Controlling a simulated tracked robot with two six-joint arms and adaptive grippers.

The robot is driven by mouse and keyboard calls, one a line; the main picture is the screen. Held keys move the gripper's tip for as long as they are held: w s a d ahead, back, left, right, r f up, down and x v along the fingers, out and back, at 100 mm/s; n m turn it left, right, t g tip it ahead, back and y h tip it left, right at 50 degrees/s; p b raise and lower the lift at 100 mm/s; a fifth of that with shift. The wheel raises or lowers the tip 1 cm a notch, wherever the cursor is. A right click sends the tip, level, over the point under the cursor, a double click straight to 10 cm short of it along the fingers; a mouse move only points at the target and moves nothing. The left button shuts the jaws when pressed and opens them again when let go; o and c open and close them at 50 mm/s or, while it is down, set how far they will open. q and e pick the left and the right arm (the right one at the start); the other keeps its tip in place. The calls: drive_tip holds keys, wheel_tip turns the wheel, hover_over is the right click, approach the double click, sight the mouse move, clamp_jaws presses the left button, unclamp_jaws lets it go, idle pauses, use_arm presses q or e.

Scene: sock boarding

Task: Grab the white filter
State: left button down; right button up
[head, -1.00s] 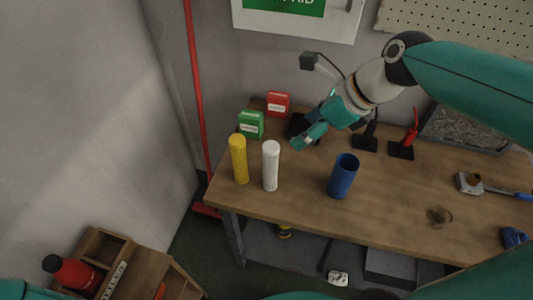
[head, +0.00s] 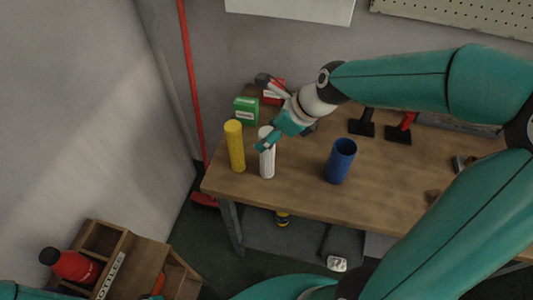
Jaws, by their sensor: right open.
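The white filter (head: 267,166) is an upright white cylinder near the left end of the wooden table, in the head view. My right gripper (head: 267,143) is open at its upper part, and its teal fingers cover some of the filter. I cannot tell whether the fingers touch it or sit around it. My left gripper is not in view.
A yellow cylinder (head: 235,146) stands close on the left of the filter. A blue cup (head: 340,161) stands to its right. A green box (head: 246,111) and a red box (head: 273,92) are behind. The wooden table (head: 300,188) is clear in front.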

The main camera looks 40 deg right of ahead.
sight(267, 154)
drive_tip(key=x, duration=0.4)
drive_tip(key=shift+w+d, duration=0.1)
drive_tip(key=shift+d, duration=0.05)
clamp_jaws()
drive_tip(key=shift+r, duration=0.1)
